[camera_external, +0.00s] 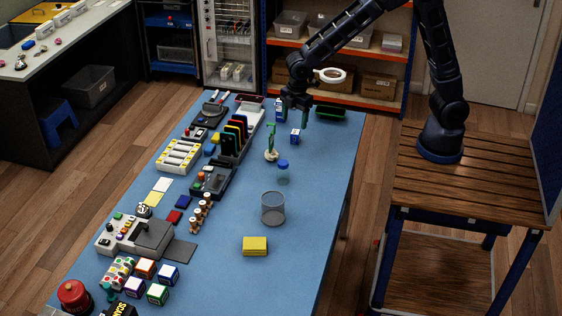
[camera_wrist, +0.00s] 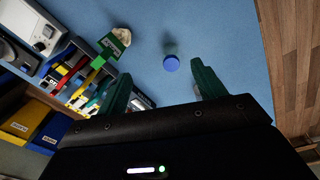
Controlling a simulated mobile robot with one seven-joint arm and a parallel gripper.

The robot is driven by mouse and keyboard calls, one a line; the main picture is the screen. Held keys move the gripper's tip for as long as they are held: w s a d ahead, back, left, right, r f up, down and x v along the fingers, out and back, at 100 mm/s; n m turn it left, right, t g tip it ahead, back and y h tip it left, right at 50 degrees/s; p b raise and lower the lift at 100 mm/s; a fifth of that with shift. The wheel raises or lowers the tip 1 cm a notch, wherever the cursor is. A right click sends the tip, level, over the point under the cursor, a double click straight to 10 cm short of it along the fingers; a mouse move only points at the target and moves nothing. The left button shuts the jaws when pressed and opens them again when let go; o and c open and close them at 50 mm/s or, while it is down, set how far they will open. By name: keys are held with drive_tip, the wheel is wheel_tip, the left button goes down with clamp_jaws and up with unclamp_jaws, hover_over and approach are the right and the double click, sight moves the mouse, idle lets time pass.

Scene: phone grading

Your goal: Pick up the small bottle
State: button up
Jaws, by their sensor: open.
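The small bottle (camera_external: 283,177) has a blue cap and a translucent body, and stands upright on the blue table in the external view. In the wrist view, the small bottle's blue cap (camera_wrist: 171,64) shows above the gap between my green fingers, farther off. My gripper (camera_external: 296,112) is above the table's far part, behind the bottle in the external view and clear of it. Its two fingers are spread apart with nothing between them.
A green piece on a pale base (camera_external: 271,155) stands just left of the bottle. A small blue and white box (camera_external: 295,136) is behind it. A clear cylindrical container (camera_external: 273,209) and a yellow block (camera_external: 255,246) are in front. Several devices line the table's left side; the right is clear.

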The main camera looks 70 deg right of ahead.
drive_tip(key=n, duration=0.2)
hover_over(283, 162)
drive_tip(key=shift+g, duration=0.4)
wheel_tip(283, 162, down, 8)
drive_tip(key=shift+s+f, duration=0.1)
drive_tip(key=shift+f, duration=0.1)
wheel_tip(283, 162, down, 11)
drive_tip(key=shift+a+r, duration=0.15)
drive_tip(key=shift+r, duration=0.05)
drive_tip(key=shift+c, duration=0.4)
drive_tip(key=c, duration=1)
